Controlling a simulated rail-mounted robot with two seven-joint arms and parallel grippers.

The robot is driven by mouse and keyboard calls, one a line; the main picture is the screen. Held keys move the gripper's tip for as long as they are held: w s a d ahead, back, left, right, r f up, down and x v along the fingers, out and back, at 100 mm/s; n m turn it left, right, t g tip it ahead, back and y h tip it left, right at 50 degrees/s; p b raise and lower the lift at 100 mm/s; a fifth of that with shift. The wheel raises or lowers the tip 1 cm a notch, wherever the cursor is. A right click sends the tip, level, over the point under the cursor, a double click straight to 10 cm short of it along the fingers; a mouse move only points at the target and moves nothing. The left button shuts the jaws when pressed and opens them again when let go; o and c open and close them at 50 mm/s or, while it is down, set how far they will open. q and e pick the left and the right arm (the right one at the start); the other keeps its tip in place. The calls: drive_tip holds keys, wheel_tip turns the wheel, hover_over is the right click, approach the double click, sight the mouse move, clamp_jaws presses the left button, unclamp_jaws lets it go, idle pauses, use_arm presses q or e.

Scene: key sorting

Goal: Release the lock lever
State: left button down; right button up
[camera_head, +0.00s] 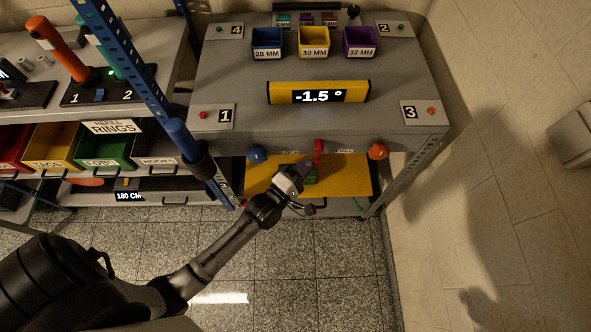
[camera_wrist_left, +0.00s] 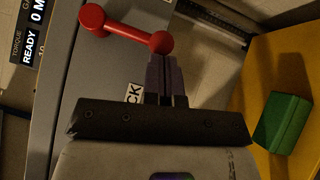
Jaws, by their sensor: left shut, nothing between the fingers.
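The red lock lever (camera_head: 318,150) sits on the front of the grey workbench (camera_head: 240,60), below its top edge. In the left wrist view the lever (camera_wrist_left: 125,31) shows as a red bar with a round knob at each end. My left gripper (camera_head: 305,167) is just below and left of it in the head view. In the left wrist view its dark fingers (camera_wrist_left: 166,62) are shut together and empty, with the tips close to the lever's right-hand knob. I cannot tell whether they touch it. A label partly reading "CK" (camera_wrist_left: 134,93) is partly hidden behind the gripper.
A yellow panel (camera_head: 345,180) lies under the workbench, with a green block (camera_wrist_left: 282,122) on it. Blue (camera_head: 257,154) and orange (camera_head: 377,151) knobs flank the lever. A blue post (camera_head: 150,85) stands at left. The floor in front is clear.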

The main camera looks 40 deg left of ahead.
use_arm(q)
drive_tip(key=n+t+b, duration=0.1)
drive_tip(key=b, duration=0.1)
drive_tip(key=w+d+n+t+b, duration=0.1)
drive_tip(key=n+b, duration=0.1)
drive_tip(key=w+d+n+t+y+b, duration=0.1)
drive_tip(key=b, duration=0.1)
drive_tip(key=shift+d+f, duration=0.25)
drive_tip(key=shift+f, duration=0.1)
drive_tip(key=f+b+v, duration=0.1)
drive_tip(key=b+v, duration=0.1)
drive_tip(key=v, duration=0.8)
drive_tip(key=shift+w+d+b, duration=0.3)
drive_tip(key=shift+d+b, duration=0.05)
